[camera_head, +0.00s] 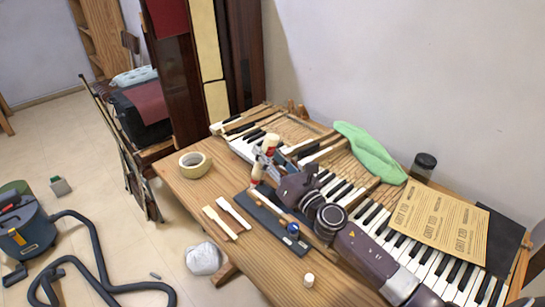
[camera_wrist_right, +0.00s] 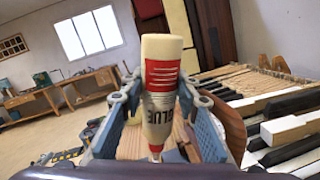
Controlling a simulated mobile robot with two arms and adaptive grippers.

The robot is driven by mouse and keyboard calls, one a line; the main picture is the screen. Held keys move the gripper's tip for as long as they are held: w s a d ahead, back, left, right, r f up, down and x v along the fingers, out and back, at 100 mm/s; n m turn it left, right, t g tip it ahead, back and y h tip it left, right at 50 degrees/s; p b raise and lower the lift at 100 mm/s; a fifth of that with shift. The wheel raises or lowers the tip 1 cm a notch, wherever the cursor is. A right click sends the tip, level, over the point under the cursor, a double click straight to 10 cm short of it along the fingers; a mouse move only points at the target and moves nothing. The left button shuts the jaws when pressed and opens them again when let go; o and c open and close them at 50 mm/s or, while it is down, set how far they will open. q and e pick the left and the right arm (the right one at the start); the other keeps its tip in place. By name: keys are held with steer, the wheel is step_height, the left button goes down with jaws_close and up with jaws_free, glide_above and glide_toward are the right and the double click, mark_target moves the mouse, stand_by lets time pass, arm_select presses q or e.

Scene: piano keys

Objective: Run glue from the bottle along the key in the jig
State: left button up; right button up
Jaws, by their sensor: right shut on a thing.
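My right gripper (camera_head: 264,160) is shut on the glue bottle (camera_head: 270,142), a cream bottle with a red label. In the right wrist view the bottle (camera_wrist_right: 161,85) stands nearly upright between the blue-grey finger pads (camera_wrist_right: 155,125), its narrow red tip downward. The dark jig board (camera_head: 262,217) lies on the table below and beside the bottle, with a blue knob (camera_head: 293,228) near its front end. A pale key in the jig is partly hidden by my arm. Whether the tip touches it cannot be told. My left gripper is out of view.
Two loose pale keys (camera_head: 234,213) lie left of the jig. A tape roll (camera_head: 194,165), a small white cap (camera_head: 309,280) and the keyboard (camera_head: 375,215) share the wooden table (camera_head: 200,190). A green cloth (camera_head: 368,150) and a printed sheet (camera_head: 438,222) lie over the keyboard.

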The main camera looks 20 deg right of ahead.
steer(key=shift+w+a, duration=0.15)
steer(key=shift+w, duration=0.2)
steer(key=shift+r, duration=0.1)
step_height(320, 180, up, 6)
steer(key=p, duration=0.6)
steer(key=shift+r, duration=0.1)
step_height(320, 180, up, 3)
steer(key=p, duration=0.3)
stand_by(0.5)
